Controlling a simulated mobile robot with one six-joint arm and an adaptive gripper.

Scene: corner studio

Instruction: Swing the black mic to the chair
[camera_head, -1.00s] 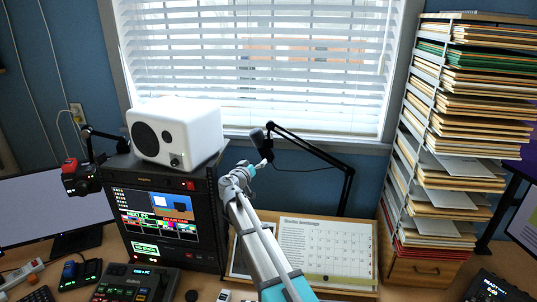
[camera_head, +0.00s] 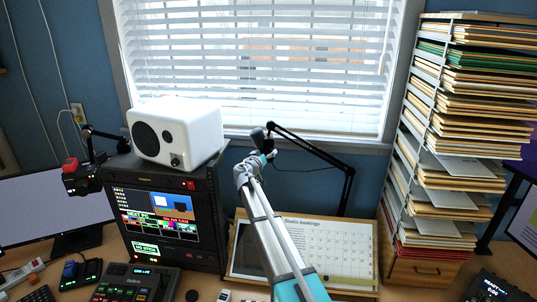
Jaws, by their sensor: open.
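The black mic (camera_head: 258,137) hangs at the end of a black jointed boom arm (camera_head: 312,150) in front of the window, a little right of the white speaker. The boom's post stands behind the bookings board. My gripper (camera_head: 268,157) is at the mic's lower end, pointing away from me. It is open, but its fingers are small and partly hidden, so I cannot tell whether they touch the mic. No chair shows in this view.
The white speaker (camera_head: 176,132) sits on a black rack with a screen (camera_head: 158,215), close left of my arm. A tall rack of folders (camera_head: 455,130) stands at right. A bookings board (camera_head: 330,250) lies below my arm. A red-topped black device (camera_head: 78,178) is at left.

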